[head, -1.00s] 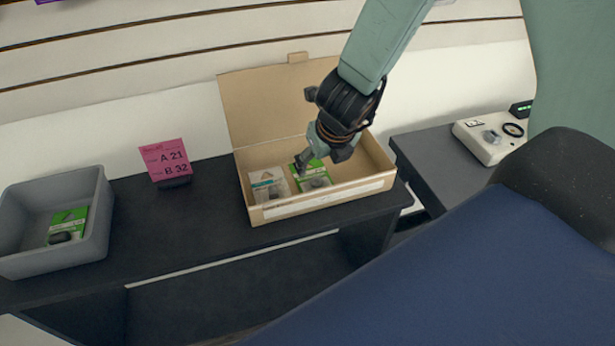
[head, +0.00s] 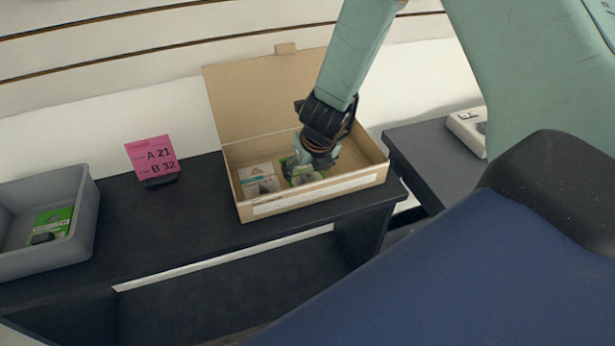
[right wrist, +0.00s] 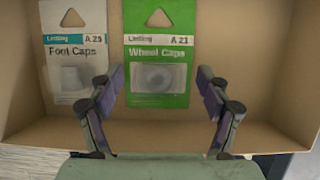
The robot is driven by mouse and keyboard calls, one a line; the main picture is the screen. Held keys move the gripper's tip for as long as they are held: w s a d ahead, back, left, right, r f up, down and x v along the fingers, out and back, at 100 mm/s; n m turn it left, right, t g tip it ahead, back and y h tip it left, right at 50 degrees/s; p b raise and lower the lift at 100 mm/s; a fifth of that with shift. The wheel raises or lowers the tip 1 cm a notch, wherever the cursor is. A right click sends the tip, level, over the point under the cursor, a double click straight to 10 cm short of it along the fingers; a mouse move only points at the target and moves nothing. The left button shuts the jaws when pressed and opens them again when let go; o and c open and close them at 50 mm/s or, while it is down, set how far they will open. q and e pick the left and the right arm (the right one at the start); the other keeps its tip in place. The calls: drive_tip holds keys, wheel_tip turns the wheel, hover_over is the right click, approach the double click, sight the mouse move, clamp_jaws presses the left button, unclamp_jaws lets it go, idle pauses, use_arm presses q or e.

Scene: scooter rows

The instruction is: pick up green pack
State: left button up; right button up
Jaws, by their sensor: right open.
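The green pack (right wrist: 158,28) lies in the open cardboard box and reads "Wheel Caps A 21" in the right wrist view. In the head view the green pack (head: 318,174) is partly hidden by my right gripper (head: 301,167). My right gripper (right wrist: 160,80) is open over the pack, with one finger on each side of its lower, clear part. I cannot tell whether the fingers touch it. My left gripper is not in view.
A white pack (right wrist: 72,45) marked "Foot Caps A 25" lies left of the green one in the cardboard box (head: 318,190). A grey bin (head: 85,225) at the left holds another green pack (head: 52,222). A pink sign (head: 153,154) reads "A 21, B 32".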

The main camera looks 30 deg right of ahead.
sight(308, 171)
drive_tip(key=shift+a+r, duration=0.1)
drive_tip(key=shift+a, duration=0.1)
drive_tip(key=shift+c, duration=1)
drive_tip(key=shift+d, duration=0.15)
drive_tip(key=c, duration=0.9)
drive_tip(key=shift+c, duration=0.8)
wheel_tip(308, 171, up, 10)
drive_tip(key=p, duration=0.7)
